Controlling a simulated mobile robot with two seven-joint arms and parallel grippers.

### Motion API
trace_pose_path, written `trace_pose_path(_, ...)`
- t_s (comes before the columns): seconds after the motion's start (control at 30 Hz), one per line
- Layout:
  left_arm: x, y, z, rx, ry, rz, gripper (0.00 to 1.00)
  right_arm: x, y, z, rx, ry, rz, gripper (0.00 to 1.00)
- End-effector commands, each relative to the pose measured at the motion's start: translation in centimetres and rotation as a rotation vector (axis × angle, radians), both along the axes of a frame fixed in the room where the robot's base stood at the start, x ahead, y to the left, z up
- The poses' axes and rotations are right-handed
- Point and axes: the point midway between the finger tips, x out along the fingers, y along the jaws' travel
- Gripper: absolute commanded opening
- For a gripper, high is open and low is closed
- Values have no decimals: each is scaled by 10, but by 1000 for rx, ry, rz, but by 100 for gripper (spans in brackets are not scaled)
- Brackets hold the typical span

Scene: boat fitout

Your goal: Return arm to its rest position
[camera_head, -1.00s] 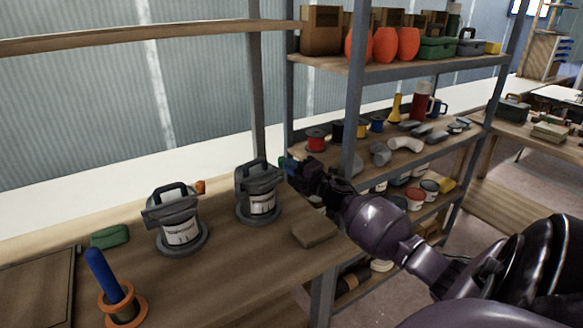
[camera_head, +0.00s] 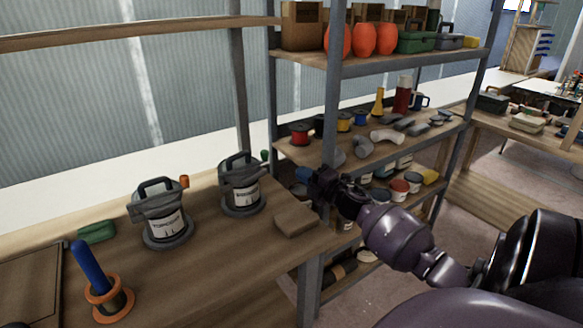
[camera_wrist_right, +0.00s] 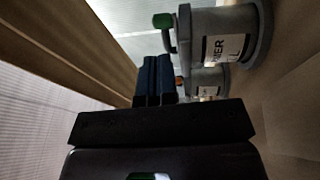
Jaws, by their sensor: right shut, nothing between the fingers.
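My right arm comes in from the right in the head view. Its gripper (camera_head: 304,175) is in the air at the right end of the workbench, in front of the shelf post. The two dark blue fingers (camera_wrist_right: 152,80) lie close together in the wrist view, with nothing between them. A grey lidded pot (camera_head: 240,185) stands on the bench to the left of the gripper, apart from it. Its labelled side also shows in the wrist view (camera_wrist_right: 222,45). My left gripper is not in view.
A second grey pot (camera_head: 160,218), a blue-handled tool in an orange ring (camera_head: 90,268), a green block (camera_head: 96,232) and a brown block (camera_head: 295,220) are on the bench. A metal shelf post (camera_head: 331,120) stands behind the gripper. Loaded shelves extend to the right.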

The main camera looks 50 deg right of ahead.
Motion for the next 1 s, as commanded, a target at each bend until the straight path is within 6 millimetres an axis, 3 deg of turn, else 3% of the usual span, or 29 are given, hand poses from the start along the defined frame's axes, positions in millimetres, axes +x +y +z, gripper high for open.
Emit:
trace_pose_path(0.23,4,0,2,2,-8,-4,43,-28,-4,-4,0,1,-1,0)
trace_pose_path(0.67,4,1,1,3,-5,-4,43,-34,-3,-7,17,5,-12,0)
trace_pose_path(0.87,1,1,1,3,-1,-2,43,-53,17,-36,180,67,-132,0)
trace_pose_path(1.0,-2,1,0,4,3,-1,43,-79,40,-68,365,154,-270,0)
